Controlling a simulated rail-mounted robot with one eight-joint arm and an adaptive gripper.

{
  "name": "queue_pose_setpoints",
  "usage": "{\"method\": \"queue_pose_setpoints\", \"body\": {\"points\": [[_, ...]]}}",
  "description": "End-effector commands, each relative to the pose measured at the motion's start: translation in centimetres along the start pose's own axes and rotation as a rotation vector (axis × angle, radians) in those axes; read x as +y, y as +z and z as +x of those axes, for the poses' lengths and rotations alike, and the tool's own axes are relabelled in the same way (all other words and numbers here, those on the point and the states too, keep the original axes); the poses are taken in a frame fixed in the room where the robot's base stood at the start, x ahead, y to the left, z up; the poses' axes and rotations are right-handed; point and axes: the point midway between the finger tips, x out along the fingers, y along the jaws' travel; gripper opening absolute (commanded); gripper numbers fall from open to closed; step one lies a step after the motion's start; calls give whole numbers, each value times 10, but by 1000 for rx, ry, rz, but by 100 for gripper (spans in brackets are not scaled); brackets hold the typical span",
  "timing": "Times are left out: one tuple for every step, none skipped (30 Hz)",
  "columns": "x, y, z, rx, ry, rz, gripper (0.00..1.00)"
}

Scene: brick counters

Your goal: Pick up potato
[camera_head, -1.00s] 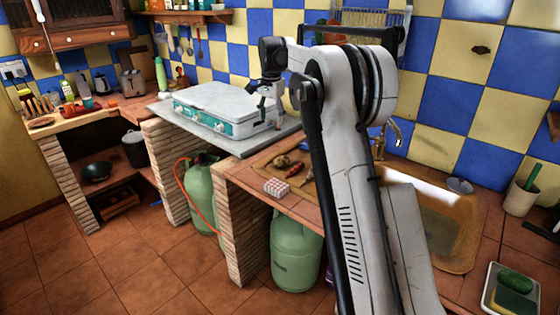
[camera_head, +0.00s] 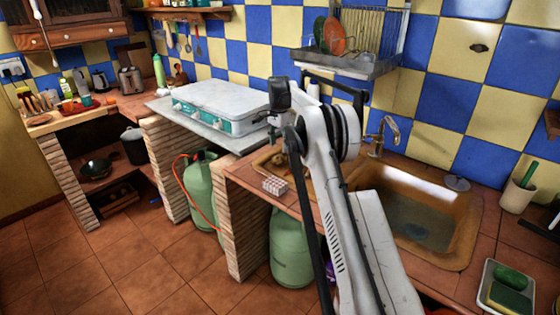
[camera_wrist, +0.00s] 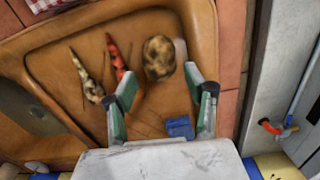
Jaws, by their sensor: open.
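The potato (camera_wrist: 158,57) is a round, speckled brown lump in the wrist view. I cannot tell the height gap. In the head view the tray (camera_head: 262,157) is on the counter beside my arm, partly hidden by it.
A red pepper-like item (camera_wrist: 115,57) and a pale speckled item (camera_wrist: 86,78) lie left of the potato. A blue block (camera_wrist: 180,127) is between the finger bases. A white stove (camera_head: 222,105) stands left; a sink (camera_head: 425,215) is right.

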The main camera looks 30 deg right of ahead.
Motion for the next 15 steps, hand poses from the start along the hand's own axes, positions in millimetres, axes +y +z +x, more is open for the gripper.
{"method": "queue_pose_setpoints", "body": {"points": [[0, 0, 7, 0, 0, 0, 49], [0, 0, 10, 0, 0, 0, 49], [0, 0, 14, 0, 0, 0, 49], [0, 0, 16, 0, 0, 0, 49], [0, 0, 17, 0, 0, 0, 49], [0, 0, 19, 0, 0, 0, 49], [0, 0, 20, 0, 0, 0, 49], [0, 0, 20, 0, 0, 0, 49], [0, 0, 22, 0, 0, 0, 49], [0, -1, 24, 0, 0, 0, 49], [0, -1, 26, 0, 0, 0, 49], [1, -1, 29, 0, 0, 0, 49], [1, -2, 33, 0, 0, 0, 49], [1, -2, 36, 0, 0, 0, 49], [1, -3, 42, 0, 0, 0, 49]]}}
